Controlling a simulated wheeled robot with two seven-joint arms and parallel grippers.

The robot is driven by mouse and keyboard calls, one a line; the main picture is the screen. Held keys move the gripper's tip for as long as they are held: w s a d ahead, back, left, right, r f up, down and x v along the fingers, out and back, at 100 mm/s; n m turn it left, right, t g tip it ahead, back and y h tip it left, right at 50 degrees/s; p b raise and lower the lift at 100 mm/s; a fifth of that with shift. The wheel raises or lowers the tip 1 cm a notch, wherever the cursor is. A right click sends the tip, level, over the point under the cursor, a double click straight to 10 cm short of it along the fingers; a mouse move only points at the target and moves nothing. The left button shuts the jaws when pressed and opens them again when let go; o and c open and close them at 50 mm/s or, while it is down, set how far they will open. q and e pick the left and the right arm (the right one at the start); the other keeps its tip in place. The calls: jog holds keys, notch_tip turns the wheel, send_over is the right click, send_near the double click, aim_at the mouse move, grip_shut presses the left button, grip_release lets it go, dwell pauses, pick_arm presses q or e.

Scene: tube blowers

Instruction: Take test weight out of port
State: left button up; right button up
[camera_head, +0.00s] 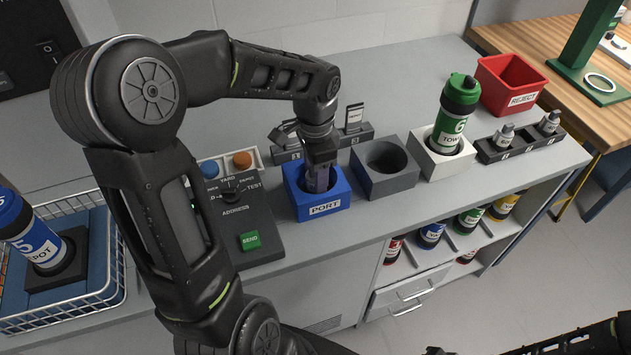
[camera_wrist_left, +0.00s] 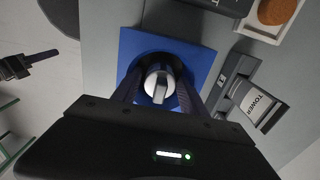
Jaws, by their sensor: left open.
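The port is a blue square block (camera_head: 322,208) labelled PORT on the grey counter in the head view; it also shows in the left wrist view (camera_wrist_left: 138,42). The test weight (camera_wrist_left: 158,84), a silvery round piece with a raised bar on top, sits in the port's round hole in the left wrist view. My left gripper (camera_head: 318,185) points down into the port and hides the weight in the head view. In the left wrist view its open fingers (camera_wrist_left: 158,90) are on either side of the weight. Whether they touch it I cannot tell. My right gripper is not clearly seen.
A control panel (camera_head: 240,215) with a green SEND button is left of the port. An empty grey holder (camera_head: 385,180) and a white holder (camera_head: 440,160) with a green canister (camera_head: 455,115) are right. A red REJECT bin (camera_head: 512,85) stands behind. A wire basket (camera_head: 105,285) is far left.

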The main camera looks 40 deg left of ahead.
pick_arm(q)
jog(key=shift+c, duration=0.5)
grip_shut()
notch_tip(320, 180, up, 10)
jog(key=shift+r+b, duration=0.1)
jog(key=shift+b, duration=0.3)
dwell(0.6)
